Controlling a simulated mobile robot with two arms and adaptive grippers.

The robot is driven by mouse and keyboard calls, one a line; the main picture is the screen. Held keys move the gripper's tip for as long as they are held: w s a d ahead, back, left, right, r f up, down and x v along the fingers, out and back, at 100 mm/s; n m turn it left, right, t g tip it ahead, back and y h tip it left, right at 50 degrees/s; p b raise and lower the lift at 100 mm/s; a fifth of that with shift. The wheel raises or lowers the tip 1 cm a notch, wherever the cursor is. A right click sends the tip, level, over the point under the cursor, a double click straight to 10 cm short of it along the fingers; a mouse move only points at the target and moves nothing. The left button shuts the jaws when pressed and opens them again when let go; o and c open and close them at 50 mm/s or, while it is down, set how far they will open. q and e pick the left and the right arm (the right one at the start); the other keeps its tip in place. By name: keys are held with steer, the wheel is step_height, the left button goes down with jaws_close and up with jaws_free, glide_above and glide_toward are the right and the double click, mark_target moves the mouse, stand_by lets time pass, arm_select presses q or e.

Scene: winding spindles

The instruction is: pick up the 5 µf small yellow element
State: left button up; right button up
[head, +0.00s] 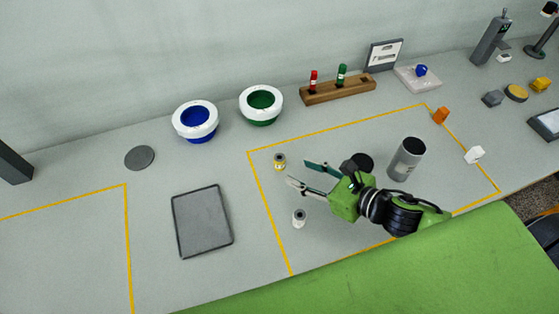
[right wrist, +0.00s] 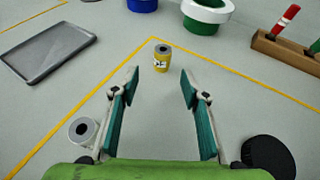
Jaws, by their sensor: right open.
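The small yellow element (head: 279,161) stands upright near the far left corner of the yellow-outlined area. In the right wrist view the yellow element (right wrist: 162,60) has a dark hole on top and a pale label, too small to read surely. My right gripper (head: 298,173) is open and empty, its fingers pointing towards the yellow element. In the right wrist view the element is just beyond the fingertips (right wrist: 159,70), between their lines and apart from them. A white element (head: 299,218) stands nearer the front; it also shows left of the fingers (right wrist: 83,130). My left gripper is not in view.
A grey tray (head: 202,222) lies to the left. A blue-centred ring (head: 195,121) and a green-centred ring (head: 261,105) stand behind. A wooden rack (head: 338,90) stands at the back.

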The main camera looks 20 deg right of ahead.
mark_target(284, 163)
steer(key=x, duration=0.4)
steer(key=shift+w+a, duration=0.1)
steer(key=shift+w, duration=0.05)
steer(key=shift+w+a+p, duration=0.15)
steer(key=shift+w+p, duration=0.2)
steer(key=shift+p, duration=0.1)
steer(key=p+x, duration=0.1)
steer(key=x, duration=0.3)
steer(key=shift+w+f, duration=0.15)
steer(key=shift+w, duration=0.2)
jaws_close()
